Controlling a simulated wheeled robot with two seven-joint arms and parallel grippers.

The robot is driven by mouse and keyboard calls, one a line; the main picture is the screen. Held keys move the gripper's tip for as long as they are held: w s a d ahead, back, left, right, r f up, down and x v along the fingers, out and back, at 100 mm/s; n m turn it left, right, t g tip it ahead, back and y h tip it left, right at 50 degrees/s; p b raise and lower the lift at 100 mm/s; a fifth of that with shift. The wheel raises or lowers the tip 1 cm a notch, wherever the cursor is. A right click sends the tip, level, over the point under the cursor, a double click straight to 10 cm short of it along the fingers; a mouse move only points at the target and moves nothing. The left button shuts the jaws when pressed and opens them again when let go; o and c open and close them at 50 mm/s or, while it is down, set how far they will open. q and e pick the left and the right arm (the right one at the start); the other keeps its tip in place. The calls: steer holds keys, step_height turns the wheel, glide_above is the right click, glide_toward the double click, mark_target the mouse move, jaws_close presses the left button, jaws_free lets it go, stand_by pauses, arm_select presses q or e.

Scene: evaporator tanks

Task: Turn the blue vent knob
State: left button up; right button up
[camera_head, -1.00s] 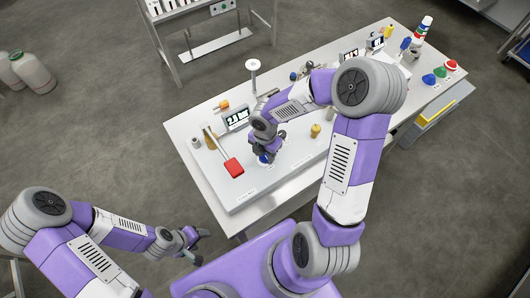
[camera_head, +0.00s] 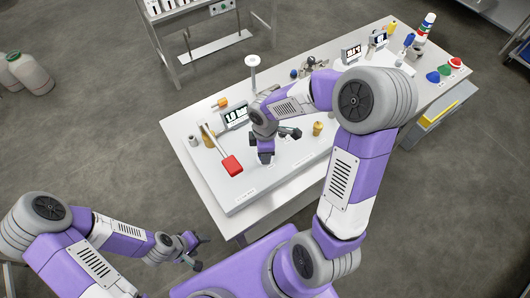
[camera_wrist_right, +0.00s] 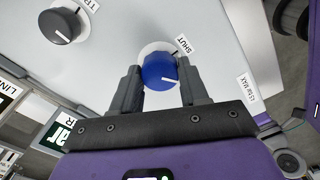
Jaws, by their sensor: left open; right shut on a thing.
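The blue vent knob (camera_wrist_right: 158,72) sits on the white panel in the right wrist view, between the two dark fingers of my right gripper (camera_head: 267,158). The fingers are shut on its sides. A "SHUT" label (camera_wrist_right: 187,45) is stuck on the panel just above and right of the knob. In the head view my gripper hides the knob. My left gripper (camera_head: 197,250) is open and empty, low in front of the bench.
A red-headed lever (camera_head: 231,165) lies left of my right gripper. A small display (camera_head: 235,117) stands behind it. A brass-coloured knob (camera_head: 318,128) stands to the right. A dark knob (camera_wrist_right: 63,25) shows in the right wrist view. The bench's near left edge is clear.

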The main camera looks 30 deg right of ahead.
steer(key=m+b, duration=0.2)
steer(key=m, duration=0.4)
steer(key=shift+f+b, duration=0.1)
steer(key=shift+b, duration=0.25)
steer(key=m+b, duration=0.1)
steer(key=m, duration=0.5)
steer(key=shift+b, duration=0.35)
steer(key=m+b, duration=0.1)
steer(key=m, duration=1.1)
steer(key=shift+b, duration=0.3)
steer(key=shift+m, duration=0.4)
steer(key=o, duration=1.1)
steer(key=shift+c, duration=0.2)
steer(key=shift+r, duration=0.2)
step_height(320, 180, up, 7)
steer(key=shift+r+p, duration=0.2)
steer(key=shift+p, duration=0.7)
